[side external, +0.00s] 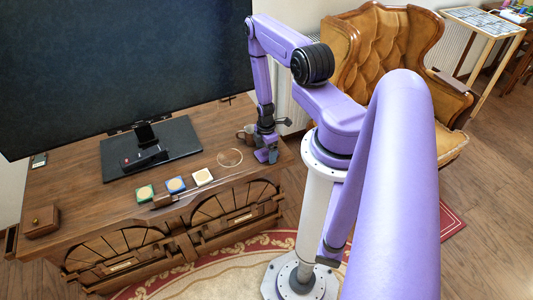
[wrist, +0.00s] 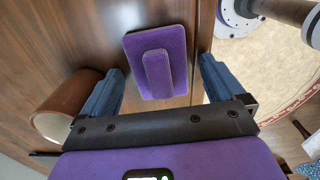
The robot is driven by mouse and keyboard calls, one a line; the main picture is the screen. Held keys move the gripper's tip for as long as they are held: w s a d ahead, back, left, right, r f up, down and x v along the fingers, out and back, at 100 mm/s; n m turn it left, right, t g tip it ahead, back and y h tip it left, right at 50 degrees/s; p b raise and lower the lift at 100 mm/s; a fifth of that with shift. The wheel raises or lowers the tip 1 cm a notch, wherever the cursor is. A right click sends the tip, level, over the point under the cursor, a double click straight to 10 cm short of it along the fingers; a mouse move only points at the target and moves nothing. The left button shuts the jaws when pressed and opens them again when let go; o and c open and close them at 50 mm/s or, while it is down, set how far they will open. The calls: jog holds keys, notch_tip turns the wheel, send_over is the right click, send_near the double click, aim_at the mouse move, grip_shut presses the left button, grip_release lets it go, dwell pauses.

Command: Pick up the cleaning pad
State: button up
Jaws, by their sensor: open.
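The cleaning pad is a flat purple rectangle (wrist: 177,42) with a raised purple bar along its middle. In the wrist view it lies on the brown wooden top, ahead of and between my fingers. My gripper (wrist: 161,72) is open, with its two blue fingers spread on either side of the pad and nothing held. In the side external view my gripper (side external: 267,151) is low over the right end of the wooden cabinet top. There I cannot clearly tell the pad from the gripper.
A brown mug (side external: 245,134) stands close beside my gripper; it also shows in the wrist view (wrist: 69,105). A clear round dish (side external: 230,158) and several coloured coasters (side external: 176,185) lie to the left. A large screen (side external: 120,70) stands behind. The cabinet's edge is close on the right.

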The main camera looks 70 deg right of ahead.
jog(key=c, duration=1.1)
jog(key=shift+r, duration=0.1)
jog(key=shift+c, duration=0.2)
jog(key=shift+r, duration=4.9)
